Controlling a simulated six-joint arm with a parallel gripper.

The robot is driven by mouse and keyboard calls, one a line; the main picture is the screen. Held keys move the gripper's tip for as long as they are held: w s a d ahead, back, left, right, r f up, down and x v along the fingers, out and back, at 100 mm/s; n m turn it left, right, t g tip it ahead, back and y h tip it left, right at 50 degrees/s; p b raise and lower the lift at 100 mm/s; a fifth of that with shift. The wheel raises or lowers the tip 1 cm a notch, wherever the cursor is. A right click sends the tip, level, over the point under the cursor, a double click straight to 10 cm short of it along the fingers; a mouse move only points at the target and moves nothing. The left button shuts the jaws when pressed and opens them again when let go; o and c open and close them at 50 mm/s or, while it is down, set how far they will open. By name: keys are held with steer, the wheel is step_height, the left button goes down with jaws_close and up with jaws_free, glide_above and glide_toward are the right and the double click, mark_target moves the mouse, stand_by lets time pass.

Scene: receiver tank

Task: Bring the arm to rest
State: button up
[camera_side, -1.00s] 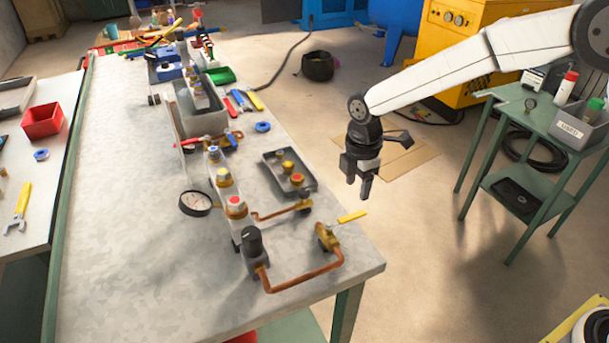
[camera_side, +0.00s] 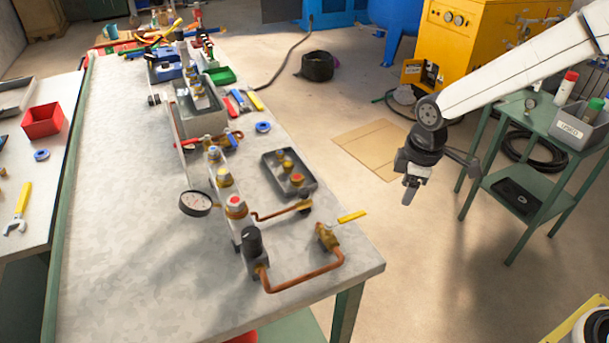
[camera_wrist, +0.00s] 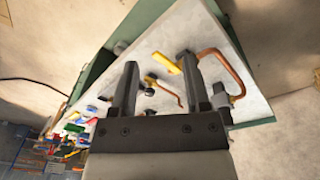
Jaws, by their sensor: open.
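My gripper (camera_side: 411,188) hangs in the air to the right of the workbench (camera_side: 120,250), clear of its edge, with its fingers pointing down. In the wrist view my gripper (camera_wrist: 155,80) is open, with two dark fingers apart and nothing between them. Beyond the fingers the wrist view shows the bench top (camera_wrist: 210,45) with a bent copper pipe (camera_wrist: 225,65) and a yellow valve handle (camera_wrist: 166,62).
The bench carries a valve manifold (camera_side: 225,180), a pressure gauge (camera_side: 195,203), a grey tray (camera_side: 300,187) and a copper pipe (camera_side: 305,278). A green side table (camera_side: 535,165) with a grey bin (camera_side: 575,130) stands behind my gripper at right. Cardboard (camera_side: 370,150) lies on the floor.

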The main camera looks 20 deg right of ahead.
steer(key=s+d+m+t, duration=0.1)
steer(key=s+d+m, duration=0.5)
steer(key=s+m, duration=0.4)
steer(key=shift+s+d+f, duration=0.15)
steer(key=shift+s+d, duration=0.15)
steer(key=shift+s, duration=0.85)
